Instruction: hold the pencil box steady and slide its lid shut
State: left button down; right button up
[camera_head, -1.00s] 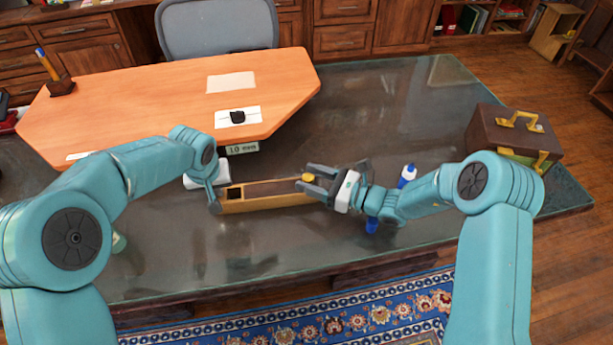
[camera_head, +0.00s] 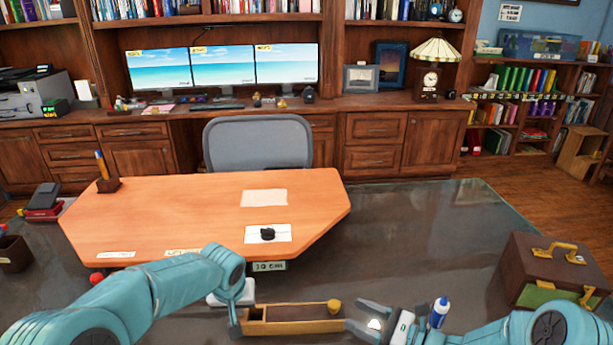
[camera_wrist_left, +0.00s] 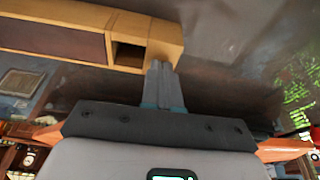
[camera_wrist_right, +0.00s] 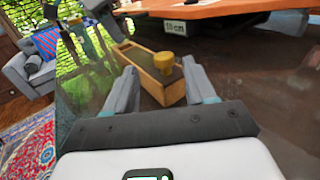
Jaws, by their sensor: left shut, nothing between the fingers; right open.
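The wooden pencil box (camera_head: 305,327) lies on the dark desktop, with a dark brown lid (camera_head: 300,313) and a yellow knob (camera_head: 333,306) near its right end. A small dark opening (camera_head: 254,315) shows at its left end, also seen in the left wrist view (camera_wrist_left: 130,54). My left gripper (camera_head: 235,322) is shut and empty against or very near the box's left end; contact is hard to tell. My right gripper (camera_head: 357,314) is open, just right of the box. In the right wrist view the knob (camera_wrist_right: 164,61) appears beyond and between the open fingers (camera_wrist_right: 161,85).
A blue-and-white bottle (camera_head: 439,312) stands right of my right gripper. A brown case (camera_head: 540,270) sits at the desk's right. An orange board (camera_head: 200,210) with papers lies behind the box. Bare desktop shows between board and case.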

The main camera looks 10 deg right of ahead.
pick_arm(q)
jog(key=shift+r+p, duration=1.45)
jog(key=shift+r, duration=1.45)
jog(key=shift+w, duration=0.1)
